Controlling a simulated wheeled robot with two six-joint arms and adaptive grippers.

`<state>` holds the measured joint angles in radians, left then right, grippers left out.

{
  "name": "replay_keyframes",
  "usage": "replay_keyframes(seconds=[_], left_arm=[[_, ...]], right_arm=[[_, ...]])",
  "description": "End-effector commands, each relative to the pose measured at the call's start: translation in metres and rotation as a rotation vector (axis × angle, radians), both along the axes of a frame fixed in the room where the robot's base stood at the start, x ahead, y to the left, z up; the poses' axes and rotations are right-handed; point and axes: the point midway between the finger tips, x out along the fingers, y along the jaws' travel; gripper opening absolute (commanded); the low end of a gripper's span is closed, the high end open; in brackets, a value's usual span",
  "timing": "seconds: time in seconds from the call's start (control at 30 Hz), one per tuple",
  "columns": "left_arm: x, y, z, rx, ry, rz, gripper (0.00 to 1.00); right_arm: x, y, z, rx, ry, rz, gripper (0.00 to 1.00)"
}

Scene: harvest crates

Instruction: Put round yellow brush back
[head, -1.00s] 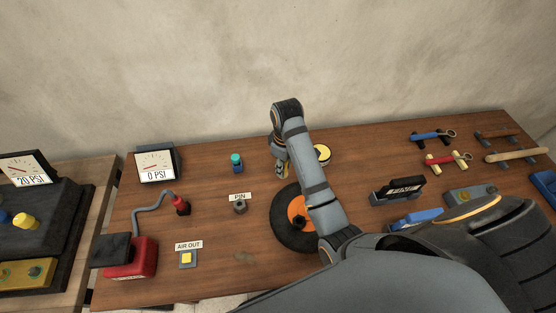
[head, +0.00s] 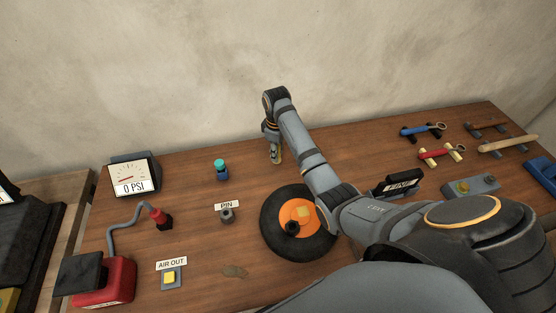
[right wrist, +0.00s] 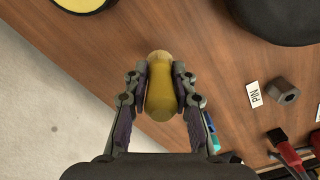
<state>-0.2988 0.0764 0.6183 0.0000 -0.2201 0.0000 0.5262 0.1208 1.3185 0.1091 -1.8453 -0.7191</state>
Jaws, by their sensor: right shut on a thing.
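My left gripper is out of view.
A teal-capped bottle (head: 221,170) and the PIN nut (head: 227,215) stand left of the wheel. A 0 PSI gauge (head: 133,178), a red pump (head: 118,283) and the AIR OUT button (head: 171,277) are further left. Tools (head: 440,153) lie at right. The wall is behind.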

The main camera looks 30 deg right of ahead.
Motion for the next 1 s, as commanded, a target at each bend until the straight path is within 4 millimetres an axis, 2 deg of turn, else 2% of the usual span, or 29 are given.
replay_keyframes(seconds=[0.1,0.37,0.47,0.53,0.67,0.87,0.9,1.0], left_arm=[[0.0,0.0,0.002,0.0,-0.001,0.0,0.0],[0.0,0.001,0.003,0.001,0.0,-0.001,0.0],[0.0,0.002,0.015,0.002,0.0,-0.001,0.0],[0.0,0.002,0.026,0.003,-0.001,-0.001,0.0],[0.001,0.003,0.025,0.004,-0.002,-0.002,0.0],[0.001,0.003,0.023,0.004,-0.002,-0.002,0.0],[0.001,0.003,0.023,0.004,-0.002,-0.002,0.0],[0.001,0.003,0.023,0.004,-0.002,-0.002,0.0]], right_arm=[[0.007,-0.006,-0.011,0.0,0.002,0.0,0.0],[0.015,-0.012,-0.023,0.0,0.002,-0.001,0.0],[0.014,-0.012,-0.038,0.001,0.006,0.0,0.0],[0.015,-0.012,-0.041,0.0,0.004,0.0,0.0],[0.015,-0.012,-0.05,-0.001,0.001,0.001,0.0],[0.015,-0.012,-0.052,-0.001,0.001,0.001,0.0],[0.014,-0.012,-0.052,-0.001,0.001,0.001,0.27],[0.014,-0.012,-0.052,-0.001,0.001,0.001,0.4]])
